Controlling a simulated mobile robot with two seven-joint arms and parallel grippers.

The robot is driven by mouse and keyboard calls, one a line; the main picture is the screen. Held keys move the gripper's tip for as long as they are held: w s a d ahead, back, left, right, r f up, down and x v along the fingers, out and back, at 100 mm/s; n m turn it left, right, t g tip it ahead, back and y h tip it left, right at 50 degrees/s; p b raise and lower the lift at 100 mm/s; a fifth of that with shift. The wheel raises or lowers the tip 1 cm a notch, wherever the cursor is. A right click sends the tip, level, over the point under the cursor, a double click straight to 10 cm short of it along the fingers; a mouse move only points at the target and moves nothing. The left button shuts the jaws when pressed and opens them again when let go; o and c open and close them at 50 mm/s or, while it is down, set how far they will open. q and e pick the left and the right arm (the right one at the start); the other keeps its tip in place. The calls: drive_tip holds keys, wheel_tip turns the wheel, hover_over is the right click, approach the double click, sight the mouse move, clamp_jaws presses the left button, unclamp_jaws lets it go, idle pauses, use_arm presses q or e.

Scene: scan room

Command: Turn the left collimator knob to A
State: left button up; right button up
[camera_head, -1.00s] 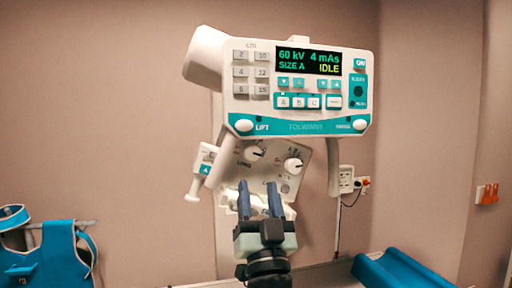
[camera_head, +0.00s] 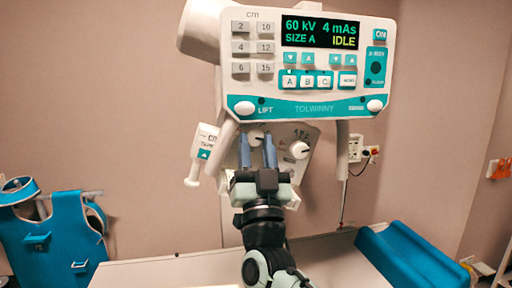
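The left collimator knob (camera_head: 256,135) is a white round knob on the pale collimator panel below the control console. My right gripper (camera_head: 257,142) is open, its two blue-grey fingers pointing up toward the panel. The knob shows between the fingertips, partly hidden by them. I cannot tell whether the fingers touch it or stand in front of it. The knob's pointer and letter marks are too small or covered to read. The right collimator knob (camera_head: 301,148) shows to the right of the fingers. My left gripper is not in view.
The console (camera_head: 300,105) overhangs the knobs, its display reading 60 kV, 4 mAs, SIZE A, IDLE. Its side handles (camera_head: 342,175) hang near my fingers. A white hand switch (camera_head: 203,152) hangs at left. A table with a blue pad (camera_head: 410,255) lies below; blue aprons (camera_head: 65,245) hang at left.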

drive_tip(key=c, duration=0.3)
drive_tip(key=shift+d+n+y+b, duration=0.15)
drive_tip(key=shift+n+y+b, duration=0.1)
drive_tip(key=shift+n+y, duration=0.6)
drive_tip(key=shift+d+n+y+b, duration=0.1)
drive_tip(key=shift+n+y+b, duration=0.15)
drive_tip(key=shift+n+y, duration=0.6)
drive_tip(key=shift+n+g+y, duration=0.4)
drive_tip(key=shift+n+y, duration=0.4)
drive_tip(key=shift+n, duration=0.4)
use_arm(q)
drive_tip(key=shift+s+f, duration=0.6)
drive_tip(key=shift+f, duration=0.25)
use_arm(e)
drive_tip(key=shift+d+r+n+g+y, duration=0.1)
drive_tip(key=shift+n+g+y, duration=0.8)
drive_tip(key=shift+n+y, duration=1.15)
drive_tip(key=o, duration=0.7)
drive_tip(key=shift+w, duration=0.1)
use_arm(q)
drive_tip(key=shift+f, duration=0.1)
use_arm(e)
drive_tip(key=shift+o, duration=0.2)
